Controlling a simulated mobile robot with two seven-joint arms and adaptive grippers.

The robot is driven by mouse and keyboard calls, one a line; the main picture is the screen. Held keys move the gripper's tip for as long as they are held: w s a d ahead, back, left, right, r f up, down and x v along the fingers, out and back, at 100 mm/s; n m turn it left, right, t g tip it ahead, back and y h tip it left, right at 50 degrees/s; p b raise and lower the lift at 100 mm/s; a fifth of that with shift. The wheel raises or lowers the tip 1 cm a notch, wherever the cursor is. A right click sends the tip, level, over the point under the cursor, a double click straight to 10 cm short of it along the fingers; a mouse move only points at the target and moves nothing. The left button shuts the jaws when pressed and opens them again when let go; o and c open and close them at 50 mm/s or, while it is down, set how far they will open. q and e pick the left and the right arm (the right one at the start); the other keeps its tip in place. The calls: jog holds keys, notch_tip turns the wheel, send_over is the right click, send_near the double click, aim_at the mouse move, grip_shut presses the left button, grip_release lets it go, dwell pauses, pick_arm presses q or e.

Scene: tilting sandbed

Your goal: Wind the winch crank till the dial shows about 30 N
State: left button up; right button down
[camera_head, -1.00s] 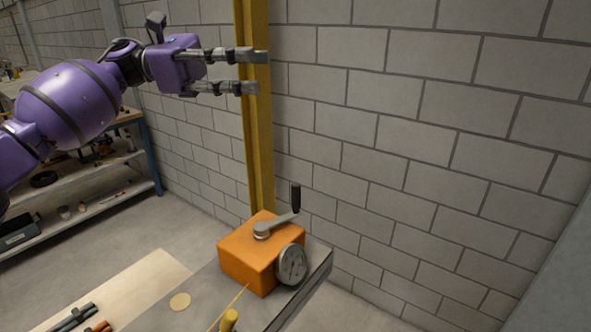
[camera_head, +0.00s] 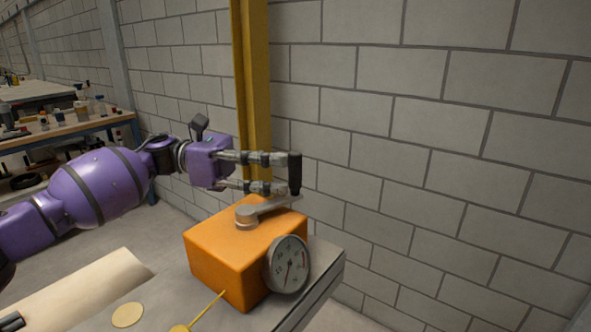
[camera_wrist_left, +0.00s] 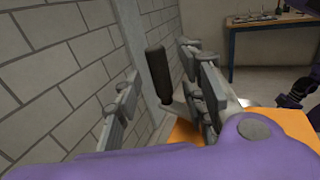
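The orange winch box (camera_head: 222,251) stands on the grey bench end. Its metal crank arm (camera_head: 268,208) lies on top and points right, with a black upright handle (camera_head: 296,178) at its end. The round dial (camera_head: 288,264) is on the box's front right; its figures are too small to read surely. My left gripper (camera_head: 286,174) is open at the handle's height. In the left wrist view the handle (camera_wrist_left: 158,73) stands between the two spread fingers (camera_wrist_left: 160,90), with gaps showing on both sides. My right gripper is not in view.
A yellow post (camera_head: 252,90) stands close behind the winch, before a block wall (camera_head: 430,150). A yellow cord (camera_head: 207,308) runs from the box toward the lower left. A workbench with shelves (camera_head: 75,130) is at the back left.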

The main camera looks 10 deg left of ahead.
aim_at(295, 194)
pick_arm(q)
jog(key=shift+d, duration=1.85)
grip_shut()
